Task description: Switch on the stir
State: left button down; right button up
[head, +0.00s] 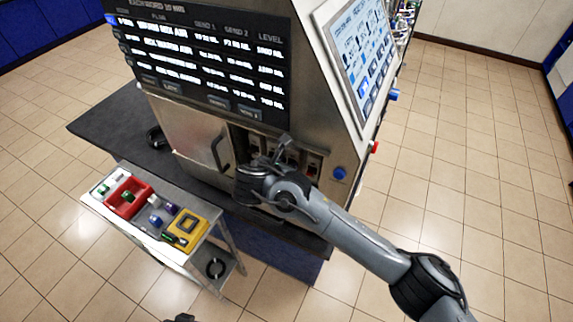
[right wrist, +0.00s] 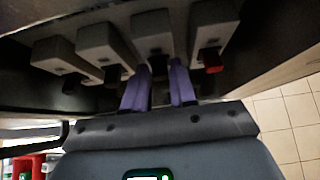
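The steel bioreactor cabinet (head: 190,135) has a recessed row of grey units low on its front. In the right wrist view several grey blocks (right wrist: 155,35) hang in a row with small dark parts under them. The rightmost has a red part (right wrist: 211,61). No label tells which one is the stir switch. My right gripper (head: 283,143) is at this row in the head view. In the right wrist view its two purple fingers (right wrist: 159,72) are a little apart, below the third block from the left. Whether they touch it is unclear. My left gripper is not recognisable.
A steel cart (head: 150,232) with a red tray (head: 127,212) and a yellow device (head: 186,229) stands at the left front. A blue knob (head: 340,173) and a red button (head: 375,146) sit right of the row. Tiled floor at right is clear.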

jog(key=shift+o, duration=1.4)
jog(key=v, duration=1)
jog(key=shift+s+a+r, duration=0.15)
jog(key=shift+s+r, duration=0.1)
jog(key=shift+s, duration=0.05)
